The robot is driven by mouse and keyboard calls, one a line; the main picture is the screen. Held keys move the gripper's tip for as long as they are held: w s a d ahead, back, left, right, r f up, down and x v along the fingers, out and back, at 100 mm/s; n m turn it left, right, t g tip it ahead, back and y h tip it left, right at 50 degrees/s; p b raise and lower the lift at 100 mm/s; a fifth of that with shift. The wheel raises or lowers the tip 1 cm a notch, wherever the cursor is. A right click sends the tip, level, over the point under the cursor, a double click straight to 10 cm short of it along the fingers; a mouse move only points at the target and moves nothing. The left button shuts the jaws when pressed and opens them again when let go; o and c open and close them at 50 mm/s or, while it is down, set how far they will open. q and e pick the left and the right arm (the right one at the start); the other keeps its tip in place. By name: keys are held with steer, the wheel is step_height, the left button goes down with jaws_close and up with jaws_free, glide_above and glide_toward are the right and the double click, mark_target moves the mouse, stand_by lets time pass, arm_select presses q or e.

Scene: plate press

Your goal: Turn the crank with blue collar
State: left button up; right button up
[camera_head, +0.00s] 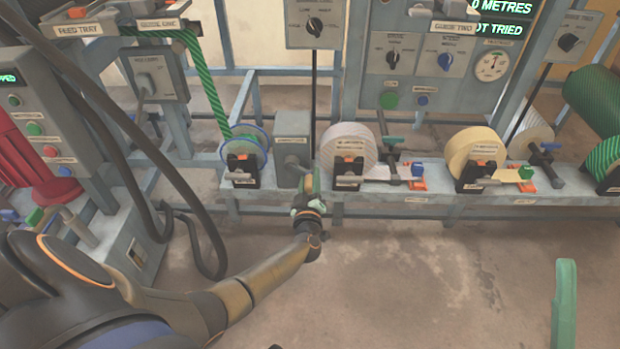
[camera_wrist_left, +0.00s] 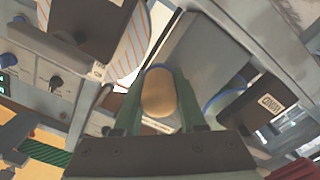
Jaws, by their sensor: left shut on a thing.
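A crank's tan grip (camera_wrist_left: 159,92) shows in the left wrist view, with a blue edge around its far end. My left gripper (camera_head: 309,188) is shut on this grip, with one green finger on each side of it. In the head view the gripper is in front of a grey box (camera_head: 292,150) on the rail, and its fingers hide most of the crank. A pale green part (camera_head: 565,300) at the lower right looks like a finger of my right gripper, and the rest of it is out of frame.
A blue-rimmed reel with green strap (camera_head: 247,150) stands left of the box. A white roll (camera_head: 348,148) and a cream roll (camera_head: 475,150) stand to its right. Black cables (camera_head: 150,170) loop down at the left. The floor in front of the rail is clear.

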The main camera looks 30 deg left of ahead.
arm_select(q)
jaws_close()
steer(key=shift+w, duration=0.1)
stand_by(0.6)
steer(key=shift+r, duration=0.1)
